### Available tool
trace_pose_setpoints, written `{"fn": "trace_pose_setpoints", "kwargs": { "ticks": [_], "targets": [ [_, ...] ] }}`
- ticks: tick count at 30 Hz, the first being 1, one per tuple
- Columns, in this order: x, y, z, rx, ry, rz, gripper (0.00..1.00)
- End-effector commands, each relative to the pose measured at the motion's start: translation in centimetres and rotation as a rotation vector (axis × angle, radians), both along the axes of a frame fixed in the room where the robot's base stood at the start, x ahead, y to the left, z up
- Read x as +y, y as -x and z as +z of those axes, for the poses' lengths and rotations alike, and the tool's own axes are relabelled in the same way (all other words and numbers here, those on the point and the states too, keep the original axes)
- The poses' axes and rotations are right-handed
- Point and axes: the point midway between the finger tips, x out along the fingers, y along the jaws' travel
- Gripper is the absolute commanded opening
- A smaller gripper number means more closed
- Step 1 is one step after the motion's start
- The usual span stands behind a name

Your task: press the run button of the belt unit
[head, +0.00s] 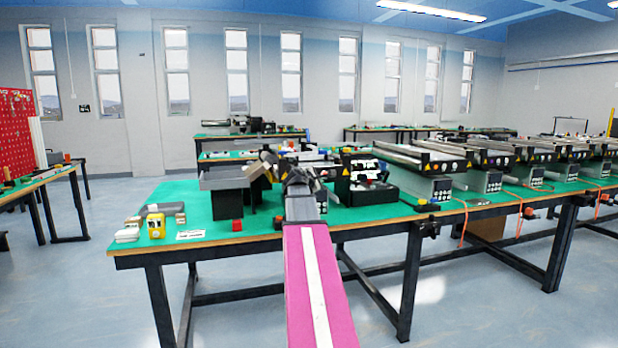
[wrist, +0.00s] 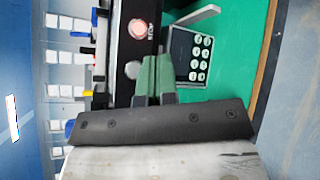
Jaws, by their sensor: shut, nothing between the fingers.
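The belt unit shows in the wrist view as a dark panel (wrist: 119,62) with a pinkish round button (wrist: 138,28) beside small white lettering. A pale grey round button (wrist: 133,69) sits lower on the same panel. I cannot read for certain which button is run. My gripper (wrist: 158,60) is shut and empty, its green fingers just right of the grey button; contact cannot be told. In the head view a belt unit with a yellow warning label (head: 346,160) stands just right of my arm, which partly hides that area.
A box with a keypad (wrist: 192,55) is right of the fingers. Further belt units (head: 430,157) line the right.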

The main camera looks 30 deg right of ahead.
Motion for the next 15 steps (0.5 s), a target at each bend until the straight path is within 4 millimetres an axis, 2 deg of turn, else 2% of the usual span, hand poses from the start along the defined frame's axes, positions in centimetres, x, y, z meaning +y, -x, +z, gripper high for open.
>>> {"fn": "trace_pose_setpoints", "kwargs": {
  "ticks": [15],
  "targets": [
    [-1.5,-6.2,0.0,0.001,-0.001,0.000,0.00]
  ]
}}
